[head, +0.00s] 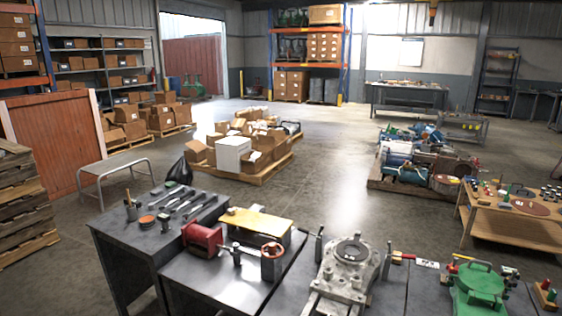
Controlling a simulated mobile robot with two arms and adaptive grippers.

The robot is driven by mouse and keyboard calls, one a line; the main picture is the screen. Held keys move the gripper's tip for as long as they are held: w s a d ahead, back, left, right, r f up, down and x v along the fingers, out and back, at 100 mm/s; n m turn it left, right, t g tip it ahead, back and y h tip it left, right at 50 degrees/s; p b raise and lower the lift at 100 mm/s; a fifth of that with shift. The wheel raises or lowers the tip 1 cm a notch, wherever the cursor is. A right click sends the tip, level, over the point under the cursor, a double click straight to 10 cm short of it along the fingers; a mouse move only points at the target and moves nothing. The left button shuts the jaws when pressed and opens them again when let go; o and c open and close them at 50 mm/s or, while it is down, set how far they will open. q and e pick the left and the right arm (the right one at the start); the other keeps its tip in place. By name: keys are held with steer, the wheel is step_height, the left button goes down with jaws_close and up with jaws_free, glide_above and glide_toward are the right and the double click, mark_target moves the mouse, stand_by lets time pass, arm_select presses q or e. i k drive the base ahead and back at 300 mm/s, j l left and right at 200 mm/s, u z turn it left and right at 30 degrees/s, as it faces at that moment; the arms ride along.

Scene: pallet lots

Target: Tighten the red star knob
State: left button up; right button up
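Neither of my grippers shows in the head view, and nothing is seen touching the red parts.
A grey metal casting (349,266) stands right of the fixture, and a green machine part (478,288) farther right. Hand tools (178,201) lie at the bench's left. Loaded pallets (278,166) stand beyond; the floor between (325,195) is clear.

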mark_target(451, 269)
steer(key=i+l+z, duration=0.1)
steer(key=l, duration=0.3)
steer(key=i+l+z, duration=0.1)
steer(key=l, duration=0.35)
steer(key=i+l+z, duration=0.1)
steer(key=i+l, duration=0.15)
steer(key=l, duration=0.15)
